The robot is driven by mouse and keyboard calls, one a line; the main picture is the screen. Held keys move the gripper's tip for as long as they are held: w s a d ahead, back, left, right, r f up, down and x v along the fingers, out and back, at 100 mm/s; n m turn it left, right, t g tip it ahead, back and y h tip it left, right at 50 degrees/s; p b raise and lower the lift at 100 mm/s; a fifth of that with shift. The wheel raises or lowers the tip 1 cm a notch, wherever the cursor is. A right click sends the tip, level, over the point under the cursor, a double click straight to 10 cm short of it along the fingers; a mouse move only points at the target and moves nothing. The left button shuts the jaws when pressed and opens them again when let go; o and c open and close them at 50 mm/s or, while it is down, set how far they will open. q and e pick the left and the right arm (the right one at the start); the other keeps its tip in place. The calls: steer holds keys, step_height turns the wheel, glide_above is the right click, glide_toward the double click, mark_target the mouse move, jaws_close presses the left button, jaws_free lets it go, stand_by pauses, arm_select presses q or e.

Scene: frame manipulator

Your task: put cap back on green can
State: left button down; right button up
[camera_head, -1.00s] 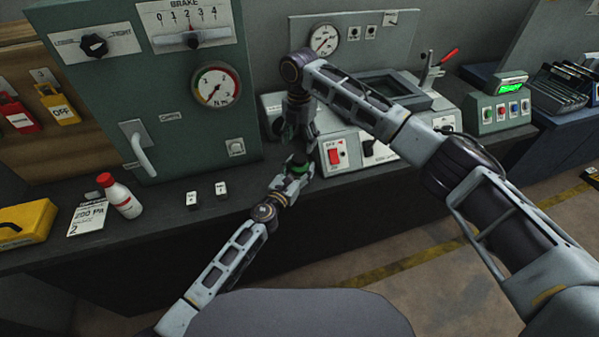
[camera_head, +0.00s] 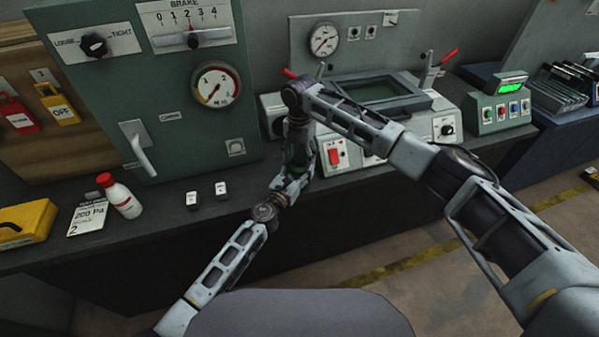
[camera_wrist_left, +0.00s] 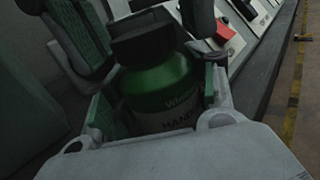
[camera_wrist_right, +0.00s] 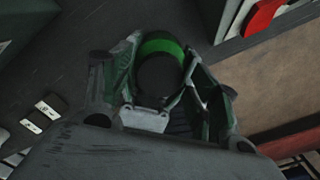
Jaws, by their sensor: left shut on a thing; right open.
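The green can (camera_wrist_left: 160,90) stands between the fingers of my left gripper (camera_wrist_left: 157,100), which is shut on its body. A dark cap (camera_wrist_left: 142,38) is at the can's top; whether it is fully seated I cannot tell. In the right wrist view the cap (camera_wrist_right: 157,76) shows as a dark disc with the can's green shoulder (camera_wrist_right: 162,47) around its far side. My right gripper (camera_wrist_right: 160,55) is open, with its fingers on either side of the cap. In the head view both grippers meet at the bench's front edge, the right (camera_head: 300,150) above the left (camera_head: 293,175).
Two small dark-and-white blocks (camera_head: 206,195) and a white bottle with a red lid (camera_head: 122,198) stand on the bench to the left. A grey machine with a red switch (camera_head: 335,157) is close on the right. A green cabinet (camera_head: 185,110) stands behind.

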steer(key=c, duration=1.1)
steer(key=m, duration=0.3)
steer(key=shift+m, duration=0.4)
steer(key=m, duration=1.2)
steer(key=shift+m, duration=0.3)
steer(key=m, duration=0.8)
steer(key=shift+m, duration=0.3)
arm_select(q)
steer(key=shift+d, duration=0.1)
arm_select(e)
steer(key=m, duration=0.8)
steer(key=shift+m, duration=0.4)
steer(key=o, duration=1.2)
